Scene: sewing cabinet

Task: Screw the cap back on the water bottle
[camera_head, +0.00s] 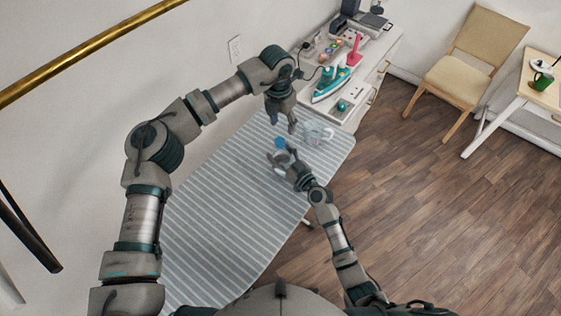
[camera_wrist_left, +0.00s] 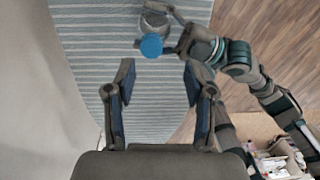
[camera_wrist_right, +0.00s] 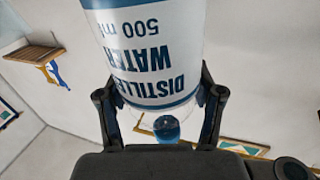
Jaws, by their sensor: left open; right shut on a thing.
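The water bottle is clear with a white and blue "DISTILLED WATER 500 ml" label (camera_wrist_right: 150,60). My right gripper (camera_head: 280,160) is shut around it above the striped ironing board; its fingers flank the bottle in the right wrist view. The blue cap (camera_head: 280,144) shows at the bottle's mouth end. It also shows in the left wrist view (camera_wrist_left: 151,45) and in the right wrist view (camera_wrist_right: 166,128). Whether it is seated or loose I cannot tell. My left gripper (camera_head: 283,121) is open and empty, a little apart from the cap, with its fingers (camera_wrist_left: 157,77) pointing toward it.
The striped ironing board (camera_head: 215,215) lies under both grippers. The wall runs along the left.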

